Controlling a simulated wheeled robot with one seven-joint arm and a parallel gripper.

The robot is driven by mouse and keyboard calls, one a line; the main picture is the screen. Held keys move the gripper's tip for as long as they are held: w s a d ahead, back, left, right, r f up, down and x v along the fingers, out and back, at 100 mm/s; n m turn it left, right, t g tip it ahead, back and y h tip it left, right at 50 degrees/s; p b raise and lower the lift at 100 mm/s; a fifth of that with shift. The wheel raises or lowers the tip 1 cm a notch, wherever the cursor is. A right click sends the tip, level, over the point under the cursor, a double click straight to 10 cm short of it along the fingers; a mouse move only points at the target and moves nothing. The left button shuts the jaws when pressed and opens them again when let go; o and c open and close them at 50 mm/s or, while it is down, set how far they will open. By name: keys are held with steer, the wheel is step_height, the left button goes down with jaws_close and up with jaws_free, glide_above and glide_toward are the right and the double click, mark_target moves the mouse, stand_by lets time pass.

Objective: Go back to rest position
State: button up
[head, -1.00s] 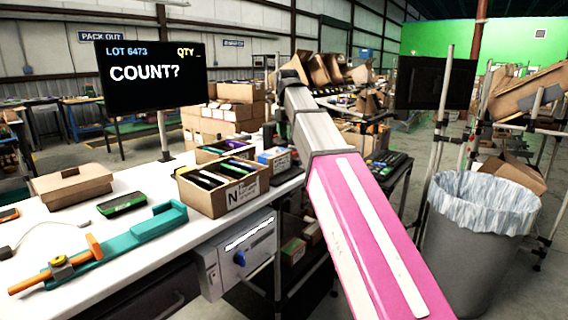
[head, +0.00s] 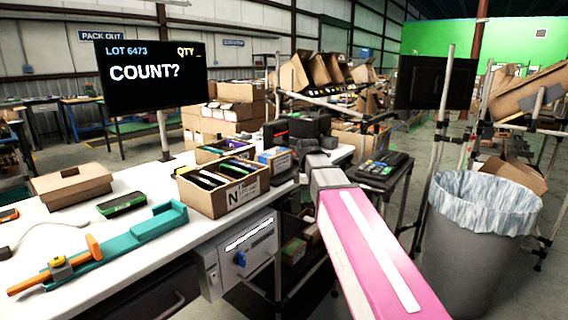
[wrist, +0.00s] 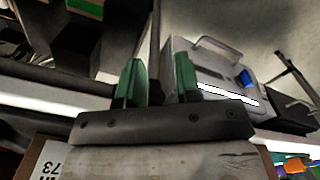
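My gripper (wrist: 158,76) shows in the wrist view as two green fingers standing apart above a dark grey mount. Nothing is between them. Beyond the right finger is the white box with a blue knob (wrist: 215,82), which hangs at the bench's front edge in the head view (head: 238,258). In the head view my pink arm reaches up from the bottom right toward the bench corner, and I cannot make out the fingers there. A carton edge with a label reading 73 (wrist: 52,160) is at the lower left of the wrist view.
The white bench (head: 150,262) holds a carton of upright items (head: 222,188), a closed carton (head: 70,186) and a teal tool (head: 120,243). A dark cart (head: 385,172) stands beyond my arm. A lined bin (head: 475,245) stands at right.

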steer(key=s+d+f+m, duration=0.3)
steer(key=s+f+m, duration=0.2)
steer(key=f, duration=0.4)
steer(key=s+d+f+m, duration=0.4)
steer(key=s+f+m, duration=0.1)
steer(key=f, duration=0.4)
steer(key=s+d+f+m, duration=0.3)
steer(key=s+f+m, duration=0.2)
steer(key=f+m, duration=0.2)
step_height(320, 180, down, 2)
steer(key=shift+s+d, duration=0.3)
steer(key=shift+d, duration=0.05)
